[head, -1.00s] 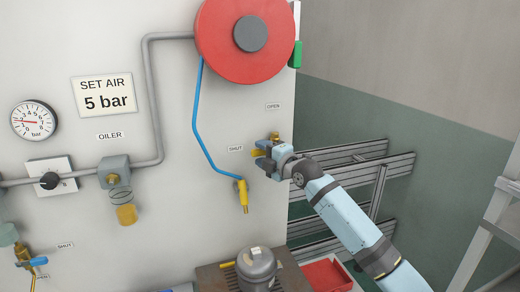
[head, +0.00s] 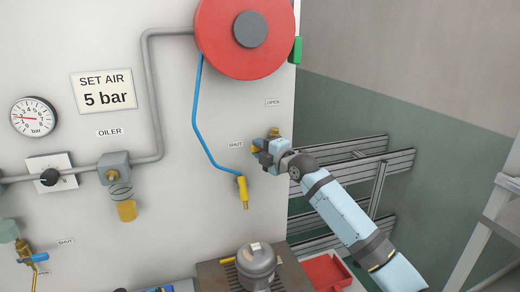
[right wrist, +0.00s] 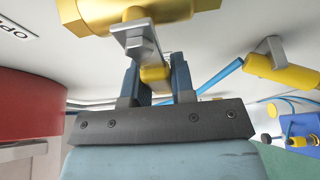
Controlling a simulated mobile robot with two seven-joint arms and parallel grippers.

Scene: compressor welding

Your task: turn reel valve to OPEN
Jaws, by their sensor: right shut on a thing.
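The reel valve is a brass body (head: 275,132) on the white panel, below the red hose reel (head: 215,38). Its body also shows large at the top of the right wrist view (right wrist: 190,8). My right gripper (head: 262,152) is at the valve, shut on its yellow lever handle (right wrist: 154,76), which sits between the two fingers. The handle points left, toward the SHUT label (head: 236,144). The OPEN label (head: 273,102) is above the valve. In the head view the gripper hides most of the handle. My left gripper is not in view.
A blue hose (head: 196,110) with a yellow nozzle (head: 243,192) hangs just left of the valve. A grey compressor (head: 256,264) stands on the bench below, beside a red tray (head: 325,272). Metal rails (head: 350,165) are behind my right arm.

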